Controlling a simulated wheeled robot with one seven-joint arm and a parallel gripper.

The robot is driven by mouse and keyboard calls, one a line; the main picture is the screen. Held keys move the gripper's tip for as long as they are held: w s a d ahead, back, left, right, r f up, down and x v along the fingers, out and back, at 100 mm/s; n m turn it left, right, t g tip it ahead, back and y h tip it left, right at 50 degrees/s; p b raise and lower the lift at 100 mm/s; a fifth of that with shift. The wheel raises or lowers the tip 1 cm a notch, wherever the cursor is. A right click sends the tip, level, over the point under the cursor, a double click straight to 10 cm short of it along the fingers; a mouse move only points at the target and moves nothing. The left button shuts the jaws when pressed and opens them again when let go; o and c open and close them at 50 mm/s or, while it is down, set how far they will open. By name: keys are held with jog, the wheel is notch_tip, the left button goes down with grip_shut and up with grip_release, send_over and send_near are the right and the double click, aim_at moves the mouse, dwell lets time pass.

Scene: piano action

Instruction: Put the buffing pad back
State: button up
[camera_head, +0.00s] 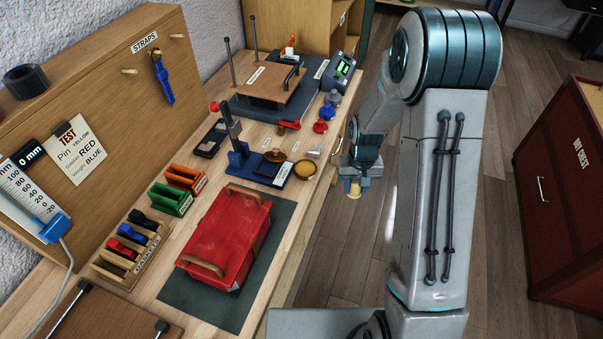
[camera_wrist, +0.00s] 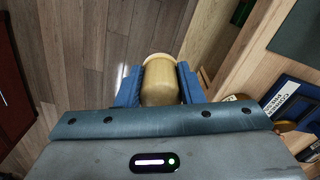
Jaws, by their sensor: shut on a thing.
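My gripper (camera_head: 355,178) hangs beside the bench's right edge, over the floor. It is shut on a pale yellow-tan rounded piece (camera_wrist: 160,80), which appears to be the buffing pad. In the wrist view the piece sits between the two blue fingers, with its paler end pointing away from the palm. In the head view only its yellowish lower end (camera_head: 353,191) shows below the gripper. I cannot tell from the frames which spot is the pad's own place.
The bench holds a red case (camera_head: 228,240) on a dark green mat (camera_head: 205,303), a blue stand (camera_head: 241,160) with brass pans, and red and blue knobbed pieces (camera_head: 321,126). A wooden rack (camera_head: 112,268) holds several tools. A red-brown cabinet (camera_head: 566,200) stands right. Floor between is clear.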

jog(key=a+r+n+b, duration=0.5)
jog(key=r+b, duration=0.1)
jog(key=b, duration=0.5)
jog(key=w+a+f, duration=0.1)
jog(key=a+f, duration=0.1)
jog(key=a, duration=0.1)
jog(key=w+a+f, duration=0.2)
jog(key=a, duration=0.1)
jog(key=w+a+f+p, duration=0.1)
jog(key=w+a+f, duration=0.1)
jog(key=a, duration=0.2)
jog(key=shift+a+f, duration=0.1)
jog(key=shift+f+p, duration=0.35)
jog(key=shift+f, duration=1.7)
jog(key=shift+f, duration=0.2)
jog(key=o, duration=1)
jog(key=shift+o, duration=0.2)
jog(key=shift+r, duration=0.1)
